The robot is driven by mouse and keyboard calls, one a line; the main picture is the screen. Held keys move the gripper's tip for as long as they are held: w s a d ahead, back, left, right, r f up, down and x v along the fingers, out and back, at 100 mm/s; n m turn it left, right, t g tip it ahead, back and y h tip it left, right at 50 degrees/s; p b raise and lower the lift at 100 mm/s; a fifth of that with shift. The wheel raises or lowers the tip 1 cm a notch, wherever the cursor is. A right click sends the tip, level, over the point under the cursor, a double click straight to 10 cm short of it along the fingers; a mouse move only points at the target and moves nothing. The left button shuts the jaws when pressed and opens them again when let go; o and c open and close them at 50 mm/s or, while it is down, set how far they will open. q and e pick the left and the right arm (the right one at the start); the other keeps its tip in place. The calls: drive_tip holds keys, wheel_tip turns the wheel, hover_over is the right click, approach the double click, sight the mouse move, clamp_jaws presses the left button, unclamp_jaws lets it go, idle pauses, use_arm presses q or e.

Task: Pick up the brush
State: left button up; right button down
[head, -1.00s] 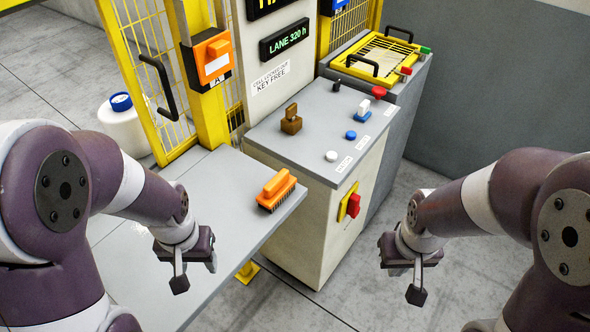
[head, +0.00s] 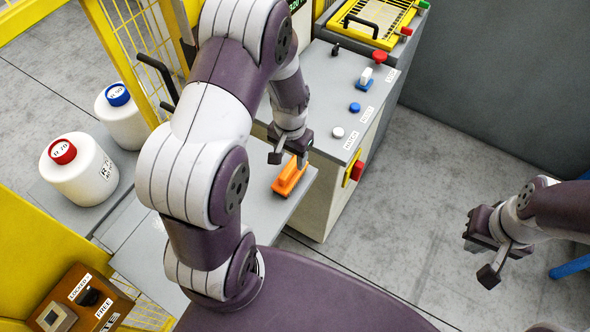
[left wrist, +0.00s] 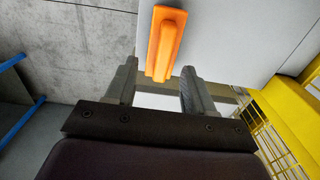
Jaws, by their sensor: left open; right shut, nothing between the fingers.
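The orange brush (head: 289,176) lies on the grey shelf (head: 279,208) near its outer end, orange handle up. It also shows in the left wrist view (left wrist: 164,42), ahead of the fingertips and between their lines. My left gripper (head: 288,152) is open and above the far end of the brush in the head view, with nothing between its fingers. In the left wrist view the two fingers (left wrist: 156,84) stand apart on either side of the brush's near end. I cannot tell how high they are above it. My right gripper (head: 487,258) is shut and empty, over the floor at the right.
A grey control cabinet (head: 337,109) with buttons and a red-yellow switch (head: 354,171) stands beside the shelf. A yellow mesh fence (head: 139,46) with a black handle is behind. White bobbins with red (head: 80,170) and blue (head: 122,117) tops stand left.

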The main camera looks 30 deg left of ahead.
sight(290, 166)
use_arm(q)
drive_tip(key=f, duration=0.2)
drive_tip(key=f+p, duration=0.1)
drive_tip(key=f, duration=0.1)
drive_tip(key=f+p, duration=0.1)
drive_tip(key=f, duration=0.1)
drive_tip(key=shift+w+a+f, duration=0.25)
drive_tip(key=shift+a, duration=0.1)
drive_tip(key=shift+f, duration=0.25)
clamp_jaws()
drive_tip(key=shift+r, duration=0.1)
drive_tip(key=shift+r, duration=0.3)
drive_tip(key=r, duration=0.1)
drive_tip(key=d+r+b, duration=0.1)
drive_tip(key=r+b, duration=0.1)
drive_tip(key=shift+w+d+r, duration=0.15)
drive_tip(key=shift+d+r, duration=0.1)
drive_tip(key=shift+r, duration=0.15)
drive_tip(key=d+r+b, duration=0.3)
drive_tip(key=d+r, duration=0.3)
drive_tip(key=d, duration=0.4)
drive_tip(key=shift+w+r, duration=0.25)
drive_tip(key=shift+w, duration=0.2)
